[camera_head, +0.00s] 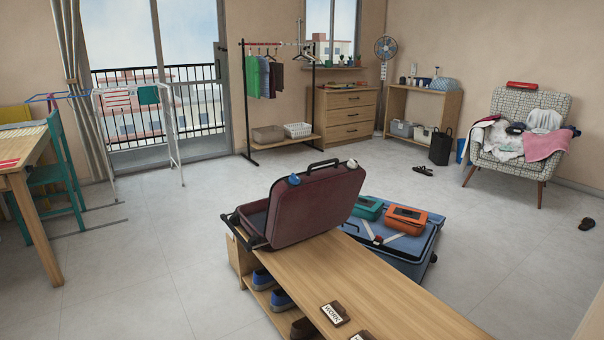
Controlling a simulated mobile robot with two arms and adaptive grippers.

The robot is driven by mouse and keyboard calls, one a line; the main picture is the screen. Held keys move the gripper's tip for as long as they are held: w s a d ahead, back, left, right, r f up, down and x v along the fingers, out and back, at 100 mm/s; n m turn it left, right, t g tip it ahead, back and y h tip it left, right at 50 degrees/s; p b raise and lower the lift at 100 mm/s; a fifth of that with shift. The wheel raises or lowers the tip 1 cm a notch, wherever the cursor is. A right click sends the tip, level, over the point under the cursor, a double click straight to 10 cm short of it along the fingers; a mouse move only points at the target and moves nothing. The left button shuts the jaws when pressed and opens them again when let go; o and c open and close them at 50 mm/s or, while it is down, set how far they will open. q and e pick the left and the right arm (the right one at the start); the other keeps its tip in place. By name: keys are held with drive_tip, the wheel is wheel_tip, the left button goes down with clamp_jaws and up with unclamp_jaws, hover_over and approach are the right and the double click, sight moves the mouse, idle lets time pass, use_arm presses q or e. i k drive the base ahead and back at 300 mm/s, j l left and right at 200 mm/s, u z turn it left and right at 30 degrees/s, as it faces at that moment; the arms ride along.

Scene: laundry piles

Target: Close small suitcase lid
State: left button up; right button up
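The small maroon suitcase (315,207) lies at the far end of the wooden bench (385,285). Its lid stands raised and tilted, with its outer face towards me and a black handle on its top edge. The lower shell shows in part behind the lid at the left, where its open side is visible. Most of the inside is hidden by the lid. Small blue and white round parts sit at the lid's top edge. Neither of my grippers shows in the head view.
A large blue suitcase (405,252) lies on the floor right of the bench, with a teal case (367,207) and an orange case (404,220) on top. Shoes (282,299) stand under the bench.

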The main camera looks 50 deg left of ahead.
sight(326, 198)
drive_tip(key=l+u, duration=0.1)
drive_tip(key=u, duration=0.3)
drive_tip(key=i+l+u, duration=0.1)
drive_tip(key=u, duration=0.35)
drive_tip(key=l+u, duration=0.15)
drive_tip(key=u, duration=0.25)
drive_tip(key=l+u, duration=0.1)
drive_tip(key=u, duration=0.3)
